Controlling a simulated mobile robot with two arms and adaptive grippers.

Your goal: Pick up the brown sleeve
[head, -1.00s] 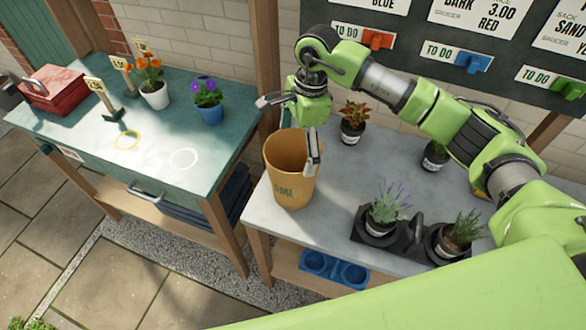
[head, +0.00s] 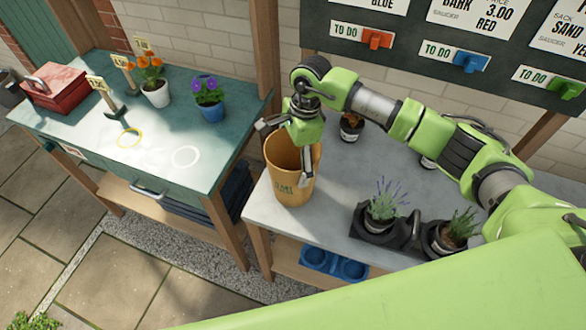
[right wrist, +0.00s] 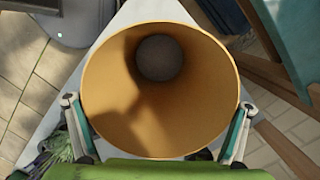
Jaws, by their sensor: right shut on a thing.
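The brown sleeve (head: 290,185) is a tall tapered tube with printed lettering, upright near the left end of the grey bench. My right gripper (head: 284,155) is over it, with one finger down each side. In the right wrist view I look straight down into the sleeve (right wrist: 160,110); its wide mouth fills the middle and a round grey patch shows at its bottom. The fingers of my right gripper (right wrist: 157,108) press on opposite outer sides of the sleeve, so it is shut on it. I cannot tell any gap under the sleeve. My left gripper is not in view.
Lavender (head: 383,200) and another plant (head: 458,232) stand in a black carrier on the grey bench (head: 340,210). A potted plant (head: 351,127) is behind my arm. The green table (head: 90,130) at left bears flowers and a red box (head: 55,88). A gap separates the two.

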